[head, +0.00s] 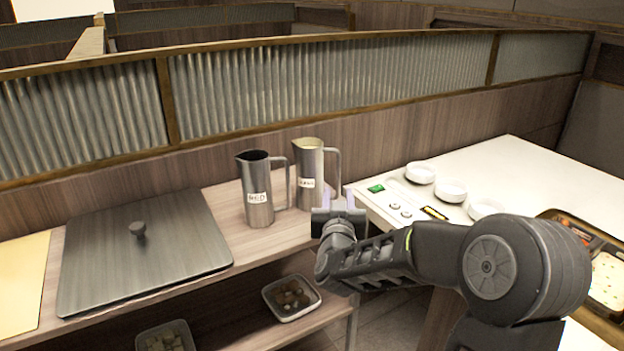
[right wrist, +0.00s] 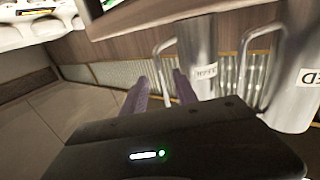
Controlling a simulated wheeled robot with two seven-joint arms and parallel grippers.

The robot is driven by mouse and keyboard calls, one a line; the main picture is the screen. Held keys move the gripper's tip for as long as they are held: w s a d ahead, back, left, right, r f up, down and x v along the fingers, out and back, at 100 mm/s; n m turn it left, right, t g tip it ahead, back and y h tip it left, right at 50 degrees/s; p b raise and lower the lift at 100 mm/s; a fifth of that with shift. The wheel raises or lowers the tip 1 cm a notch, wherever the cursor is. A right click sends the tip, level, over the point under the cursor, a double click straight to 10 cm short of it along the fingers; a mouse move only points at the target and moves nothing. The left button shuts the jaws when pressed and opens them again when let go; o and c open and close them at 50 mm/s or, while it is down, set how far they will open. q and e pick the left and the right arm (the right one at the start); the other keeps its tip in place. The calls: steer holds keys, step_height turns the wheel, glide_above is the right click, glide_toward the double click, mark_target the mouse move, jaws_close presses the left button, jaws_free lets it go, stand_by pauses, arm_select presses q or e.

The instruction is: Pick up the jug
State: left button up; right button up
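Two steel jugs stand upright on the wooden counter. The left jug (head: 257,190) has a label that seems to read RED, and it also shows at the right of the right wrist view (right wrist: 292,90). The right jug (head: 309,175) has a label too small to read surely; it shows in the right wrist view (right wrist: 200,45) with its handle (right wrist: 160,62). My right gripper (head: 340,200) is open beside this jug's handle. In the wrist view its fingers are apart, with the handle seen between them; whether it is within their reach I cannot tell. My left gripper is out of view.
A lidded steel pan (head: 160,255) sits left on the counter. A low corrugated partition (head: 330,85) runs behind the jugs. At right, a white worktop (head: 480,165) holds several small white bowls. A food tray (head: 290,297) lies on the shelf below.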

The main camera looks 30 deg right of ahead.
mark_target(338, 184)
steer(key=shift+w+d, duration=0.3)
steer(key=shift+w, duration=0.1)
steer(key=x, duration=0.5)
steer(key=shift+w+p, duration=0.1)
steer(key=shift+p, duration=0.25)
steer(key=shift+c, duration=0.4)
jaws_close()
stand_by(1.0)
steer(key=shift+r, duration=0.2)
